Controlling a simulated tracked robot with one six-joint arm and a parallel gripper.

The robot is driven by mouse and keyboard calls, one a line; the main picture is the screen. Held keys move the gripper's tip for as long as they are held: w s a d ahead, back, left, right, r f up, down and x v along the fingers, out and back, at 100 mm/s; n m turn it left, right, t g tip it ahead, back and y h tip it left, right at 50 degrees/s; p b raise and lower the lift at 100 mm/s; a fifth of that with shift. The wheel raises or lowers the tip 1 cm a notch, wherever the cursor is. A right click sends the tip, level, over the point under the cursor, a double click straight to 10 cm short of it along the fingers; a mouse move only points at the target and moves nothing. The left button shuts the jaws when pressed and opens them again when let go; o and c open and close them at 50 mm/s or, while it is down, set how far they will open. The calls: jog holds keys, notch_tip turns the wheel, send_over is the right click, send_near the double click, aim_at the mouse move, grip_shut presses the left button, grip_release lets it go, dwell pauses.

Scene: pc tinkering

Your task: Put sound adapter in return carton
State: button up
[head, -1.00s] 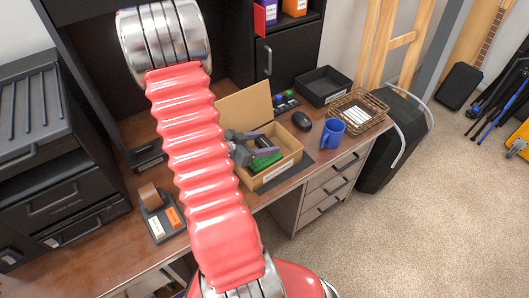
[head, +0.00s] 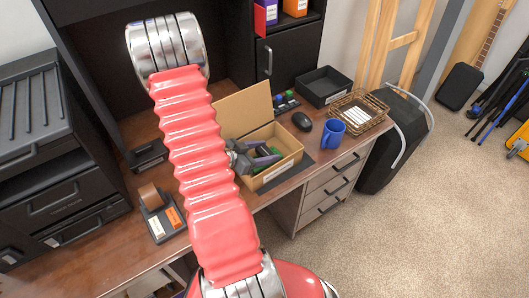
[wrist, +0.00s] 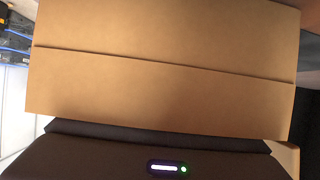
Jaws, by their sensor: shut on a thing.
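The return carton (head: 288,167) is an open cardboard box with a raised lid and a white label, on the desk in the head view. Its cardboard (wrist: 165,80) fills most of the wrist view. My gripper (head: 266,153) is down inside the carton opening, with grey-purple fingers. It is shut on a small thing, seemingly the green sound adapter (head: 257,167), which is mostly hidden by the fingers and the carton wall. I cannot tell whether it touches the carton floor. The fingertips do not show in the wrist view.
A black mouse (head: 302,121) and a blue mug (head: 332,133) stand right of the carton. A wire basket (head: 376,111) and a black tray (head: 322,86) lie farther right and back. The raised lid (head: 243,108) stands behind my gripper.

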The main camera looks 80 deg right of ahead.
jog(key=shift+f, duration=0.75)
jog(key=o, duration=1.1)
jog(key=shift+s+a, duration=0.1)
jog(key=shift+c, duration=0.2)
jog(key=shift+r, duration=0.6)
jog(key=v, duration=1.2)
jog(key=shift+r, duration=0.15)
